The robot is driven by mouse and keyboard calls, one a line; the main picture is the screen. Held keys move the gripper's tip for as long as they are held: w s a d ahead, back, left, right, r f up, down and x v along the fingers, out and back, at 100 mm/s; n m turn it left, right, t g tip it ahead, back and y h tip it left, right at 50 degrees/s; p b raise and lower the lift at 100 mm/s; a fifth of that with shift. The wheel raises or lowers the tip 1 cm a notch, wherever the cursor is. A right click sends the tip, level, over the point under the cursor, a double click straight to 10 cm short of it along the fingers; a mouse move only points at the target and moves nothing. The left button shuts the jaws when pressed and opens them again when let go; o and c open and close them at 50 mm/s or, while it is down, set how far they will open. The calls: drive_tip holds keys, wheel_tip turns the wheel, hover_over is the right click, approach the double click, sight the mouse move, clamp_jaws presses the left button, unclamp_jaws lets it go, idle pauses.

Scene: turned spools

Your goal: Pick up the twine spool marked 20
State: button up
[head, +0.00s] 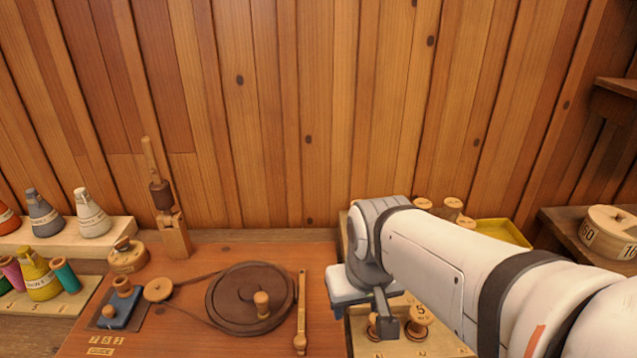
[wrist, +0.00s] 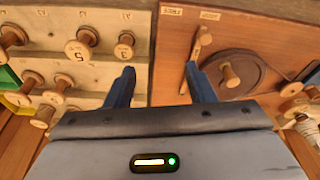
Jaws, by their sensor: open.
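I cannot make out a number 20 on any spool. A wooden spool marked 5 (head: 419,315) stands on the pale board beside my gripper in the head view; it also shows in the wrist view (wrist: 80,51). A spool marked 3 (wrist: 125,47) stands close to my left finger in the wrist view. Several spools with unreadable tops (head: 453,205) stand farther back, partly behind my arm. My gripper (wrist: 160,73) is open with nothing between its fingers, over the edge between the pale board and the reddish bench. In the head view my arm hides much of the board.
The reddish bench (head: 220,258) holds a dark wheel (head: 243,296) and an upright wooden post (head: 172,225). Thread cones (head: 92,212) stand at the left. A yellow tray (head: 500,232) lies behind my arm.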

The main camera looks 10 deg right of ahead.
drive_tip(key=o, duration=0.6)
drive_tip(key=shift+m, duration=0.6)
drive_tip(key=w+d+r+p, duration=0.1)
drive_tip(key=w, duration=0.3)
drive_tip(key=w+d+r+p, duration=0.1)
drive_tip(key=w+r, duration=0.1)
drive_tip(key=w, duration=0.3)
drive_tip(key=w+d+r+p, duration=0.1)
drive_tip(key=w+r, duration=0.1)
drive_tip(key=w, duration=0.2)
drive_tip(key=shift+w+d+p, duration=0.15)
drive_tip(key=shift+p, duration=0.2)
drive_tip(key=shift+c, duration=0.2)
drive_tip(key=m+g+p, duration=0.1)
drive_tip(key=m+p, duration=0.2)
drive_tip(key=p, duration=0.5)
hover_over(360, 202)
drive_tip(key=shift+h, duration=0.3)
drive_tip(key=f, duration=1)
drive_tip(key=shift+s+f, duration=0.2)
drive_tip(key=shift+s, duration=0.1)
drive_tip(key=shift+a+f+p, duration=0.2)
drive_tip(key=shift+f+p, duration=1.05)
drive_tip(key=shift+f, duration=2.65)
